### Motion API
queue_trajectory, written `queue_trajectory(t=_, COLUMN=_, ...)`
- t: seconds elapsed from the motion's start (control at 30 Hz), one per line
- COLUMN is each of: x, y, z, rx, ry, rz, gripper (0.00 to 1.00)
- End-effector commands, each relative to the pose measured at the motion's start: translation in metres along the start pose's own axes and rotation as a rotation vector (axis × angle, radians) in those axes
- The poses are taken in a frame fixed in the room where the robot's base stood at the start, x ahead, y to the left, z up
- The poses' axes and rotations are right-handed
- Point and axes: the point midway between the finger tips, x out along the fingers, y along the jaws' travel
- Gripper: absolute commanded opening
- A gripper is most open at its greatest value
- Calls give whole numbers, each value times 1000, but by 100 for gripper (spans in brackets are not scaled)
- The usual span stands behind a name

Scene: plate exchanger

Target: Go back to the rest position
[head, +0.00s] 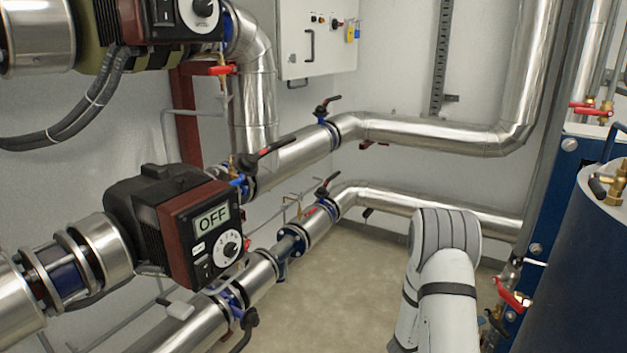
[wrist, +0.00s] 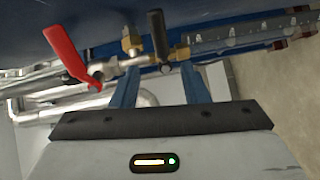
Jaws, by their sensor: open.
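My gripper (wrist: 162,84) shows in the wrist view with its two blue fingers spread apart. It is open, and I see nothing held between the fingers. Beyond the fingertips are a black-handled valve (wrist: 157,35) and a brass fitting (wrist: 131,40); I cannot tell how near they are. A red lever (wrist: 66,52) is to the left of the fingers. In the head view, part of my white arm stands at the lower right, and the gripper is out of sight there.
A pump reading OFF (head: 190,225) is on the pipe at left. A dark blue tank (head: 590,260) is at right, with a red-handled valve (head: 513,293) by it. A control box (head: 315,40) hangs on the back wall. Bare floor (head: 350,285) shows in the middle.

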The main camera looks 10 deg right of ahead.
Motion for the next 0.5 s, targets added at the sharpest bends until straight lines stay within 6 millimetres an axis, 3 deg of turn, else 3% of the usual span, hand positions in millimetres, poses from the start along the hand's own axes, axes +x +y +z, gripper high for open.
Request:
queue_trajectory(t=0.03, x=-6, y=15, z=-16, rx=70, ry=47, rz=-50, gripper=41)
queue_trajectory(t=0.17, x=-34, y=41, z=-64, rx=275, ry=195, rz=-259, gripper=41)
queue_trajectory(t=0.3, x=-84, y=72, z=-105, rx=445, ry=329, rz=-517, gripper=41)
queue_trajectory(t=0.5, x=-176, y=119, z=-128, rx=558, ry=434, rz=-891, gripper=41)
